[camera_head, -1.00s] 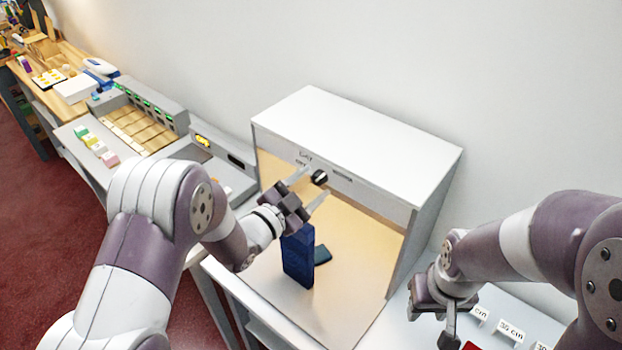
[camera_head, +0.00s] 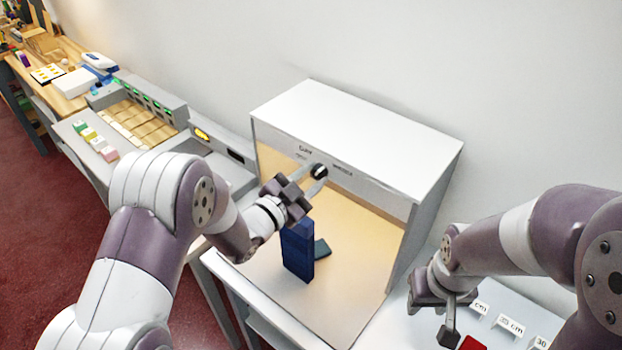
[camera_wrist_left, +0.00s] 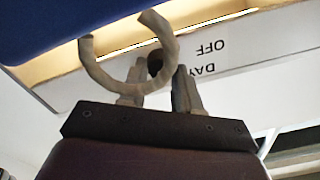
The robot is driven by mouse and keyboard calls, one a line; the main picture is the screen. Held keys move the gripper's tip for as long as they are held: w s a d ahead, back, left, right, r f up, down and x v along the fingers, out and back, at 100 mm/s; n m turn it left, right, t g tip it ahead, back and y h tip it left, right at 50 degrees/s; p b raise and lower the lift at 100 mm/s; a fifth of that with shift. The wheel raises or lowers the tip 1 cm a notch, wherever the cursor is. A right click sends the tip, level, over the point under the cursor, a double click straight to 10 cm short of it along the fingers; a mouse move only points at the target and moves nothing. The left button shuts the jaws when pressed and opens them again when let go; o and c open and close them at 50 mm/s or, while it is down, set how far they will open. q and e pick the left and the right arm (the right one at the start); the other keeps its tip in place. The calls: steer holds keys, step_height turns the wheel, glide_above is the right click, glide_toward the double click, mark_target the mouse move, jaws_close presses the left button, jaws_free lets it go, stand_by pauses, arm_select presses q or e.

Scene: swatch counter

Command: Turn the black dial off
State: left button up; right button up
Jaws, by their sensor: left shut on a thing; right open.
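The black dial (camera_head: 319,171) is on the front upper panel of a white light booth (camera_head: 355,130). Small labels stand around it; in the left wrist view DAY and OFF (camera_wrist_left: 212,58) read upside down. My left gripper (camera_head: 314,180) is shut on the dial, one finger on each side. In the left wrist view the dial (camera_wrist_left: 155,62) shows dark between the fingers, partly hidden by a beige curved piece. Which label the dial points to cannot be told. The booth's inside looks warm yellow. My right gripper (camera_head: 447,318) is open and empty at the lower right.
A grey unit with pale slots (camera_head: 145,125) is to the left. White length labels (camera_head: 510,326) and a red piece (camera_head: 472,343) lie near my right gripper.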

arm_select(q)
steer(key=n+b, duration=0.1)
steer(key=n, duration=0.2)
steer(key=shift+f, duration=0.1)
steer(key=shift+a+n, duration=0.1)
steer(key=shift+n, duration=1.3)
steer(key=o, duration=1)
steer(key=shift+o, duration=0.2)
